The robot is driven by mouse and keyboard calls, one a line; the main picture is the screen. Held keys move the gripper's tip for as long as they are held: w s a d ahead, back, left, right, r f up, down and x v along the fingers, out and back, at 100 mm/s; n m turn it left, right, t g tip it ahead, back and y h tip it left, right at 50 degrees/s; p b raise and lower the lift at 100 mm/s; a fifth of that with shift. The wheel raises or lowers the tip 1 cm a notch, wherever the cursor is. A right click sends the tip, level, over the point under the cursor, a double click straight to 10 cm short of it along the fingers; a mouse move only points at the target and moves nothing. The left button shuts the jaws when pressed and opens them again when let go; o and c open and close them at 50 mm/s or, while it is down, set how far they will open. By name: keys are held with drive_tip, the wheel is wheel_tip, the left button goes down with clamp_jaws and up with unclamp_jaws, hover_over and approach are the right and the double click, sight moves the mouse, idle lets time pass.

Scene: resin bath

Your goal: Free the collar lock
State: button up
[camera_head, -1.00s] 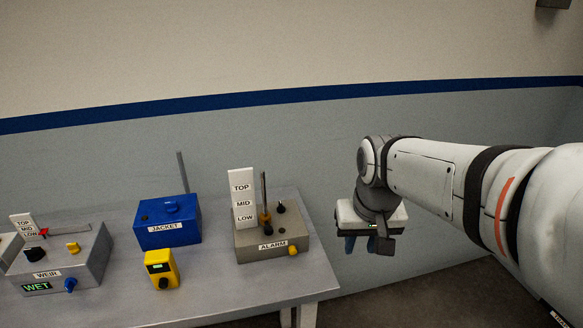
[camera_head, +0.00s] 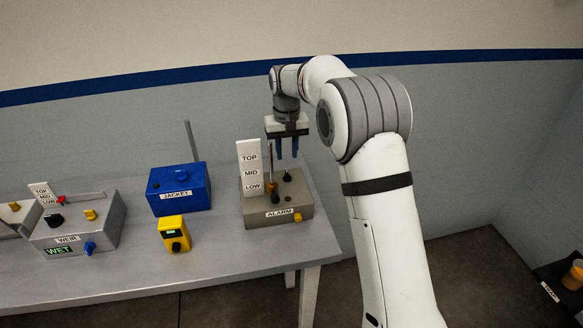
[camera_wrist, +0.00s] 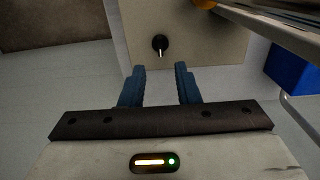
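No part is labelled as the collar lock. A yellow knob (camera_head: 297,217) is on the box's front. My gripper (camera_head: 287,157) points down above the box, its blue fingers apart and empty. In the wrist view the fingertips (camera_wrist: 160,69) are roughly lined up with the black knob, with no visible contact.
A white TOP/MID/LOW plate (camera_head: 249,150) stands upright beside the rod, left of my gripper. Left of it are the blue JACKET box (camera_head: 178,187), a yellow handheld unit (camera_head: 173,234) and the grey WEIR box (camera_head: 105,230), its display reading WET. The table front (camera_head: 215,262) is clear.

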sight(287, 172)
wheel_tip(287, 172, down, 7)
drive_tip(key=shift+p, duration=0.4)
drive_tip(key=shift+c, duration=0.3)
